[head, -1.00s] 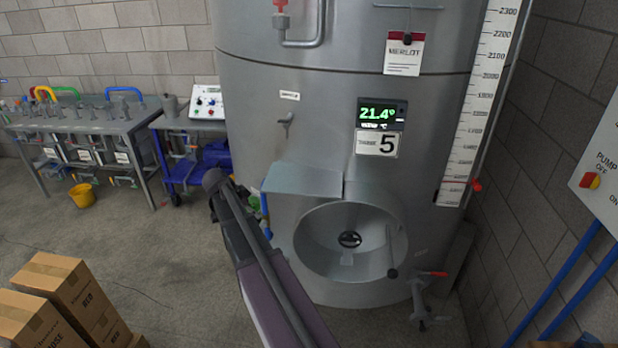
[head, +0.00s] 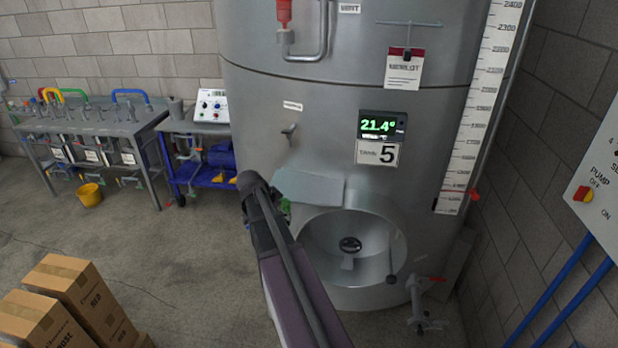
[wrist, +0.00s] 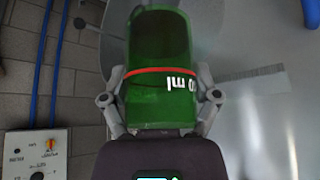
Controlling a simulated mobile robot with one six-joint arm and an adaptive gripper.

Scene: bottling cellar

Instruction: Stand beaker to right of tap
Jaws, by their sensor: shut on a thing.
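The green beaker (wrist: 158,95) has a red band and white marks, and fills the middle of the wrist view. My gripper (wrist: 160,88) is shut on it, one finger at each side. In the head view my arm hides most of the gripper, and only a green sliver of the beaker (head: 285,207) shows beside it. The tap (head: 289,130) is a small grey fitting on the tank wall, above and slightly right of that sliver. A grey ledge (head: 310,187) projects from the tank below the tap, just right of the beaker. I cannot tell how high the beaker is against the ledge.
The tank (head: 330,90) has an open round hatch (head: 350,245) below the ledge and a valve (head: 425,305) at lower right. A blue cart (head: 205,175) and a bench (head: 95,125) stand left. Cartons (head: 80,300) fill the lower left. Open floor lies between.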

